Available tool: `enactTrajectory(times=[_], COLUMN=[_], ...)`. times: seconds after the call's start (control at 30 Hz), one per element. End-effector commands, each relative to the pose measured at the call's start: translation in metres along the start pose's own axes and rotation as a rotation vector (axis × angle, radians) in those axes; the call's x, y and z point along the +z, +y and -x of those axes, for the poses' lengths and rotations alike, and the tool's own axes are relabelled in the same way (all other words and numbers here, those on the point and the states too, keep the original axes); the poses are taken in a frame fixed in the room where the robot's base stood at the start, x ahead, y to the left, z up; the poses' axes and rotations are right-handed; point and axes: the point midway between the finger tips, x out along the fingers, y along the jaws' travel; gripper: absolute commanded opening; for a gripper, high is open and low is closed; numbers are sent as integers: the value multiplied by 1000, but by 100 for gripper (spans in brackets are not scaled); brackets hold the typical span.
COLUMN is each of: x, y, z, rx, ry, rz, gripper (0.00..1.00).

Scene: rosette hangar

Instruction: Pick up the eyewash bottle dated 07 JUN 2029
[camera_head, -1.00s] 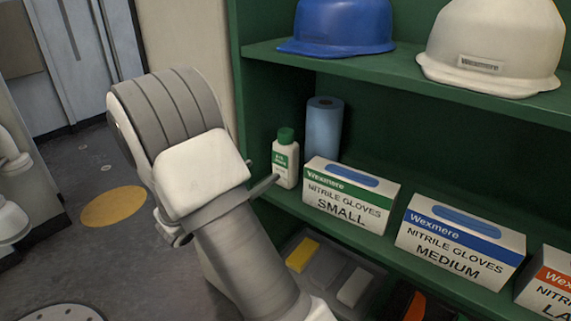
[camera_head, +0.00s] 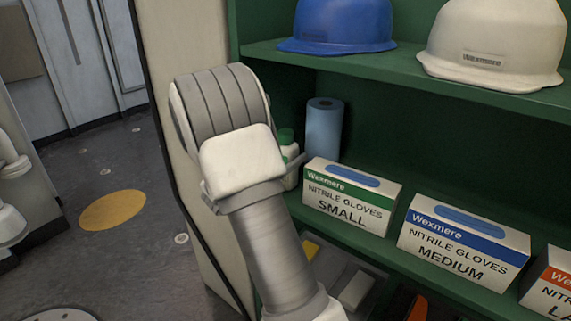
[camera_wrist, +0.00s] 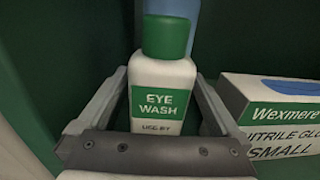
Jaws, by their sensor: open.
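The eyewash bottle (camera_wrist: 164,85) is white with a green cap and a green "EYE WASH" label. In the wrist view it stands upright between the two open fingers of my gripper (camera_wrist: 158,100), with a finger on each side. The words "USE BY" show at its lower edge, but the date below is hidden by my gripper. In the head view the bottle (camera_head: 287,150) stands on the green shelf, mostly hidden behind my arm. I cannot tell whether either finger touches it.
A blue roll (camera_head: 324,130) stands behind the bottle. A small nitrile gloves box (camera_head: 350,200) is close on its right, with medium (camera_head: 462,240) and large (camera_head: 550,283) boxes beyond. Blue (camera_head: 341,25) and white (camera_head: 493,45) helmets sit on the shelf above.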

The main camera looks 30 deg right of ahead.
Motion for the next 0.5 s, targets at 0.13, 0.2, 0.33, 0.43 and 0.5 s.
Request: enactTrajectory(times=[0.13, 0.2, 0.33, 0.43, 0.5], x=[0, 0, 0, 0, 0], y=[0, 0, 0, 0, 0], z=[0, 0, 0, 0, 1], rx=[0, 0, 0, 0, 0], ry=[0, 0, 0, 0, 0], rz=[0, 0, 0, 0, 0], gripper=[93, 80, 57, 39, 26])
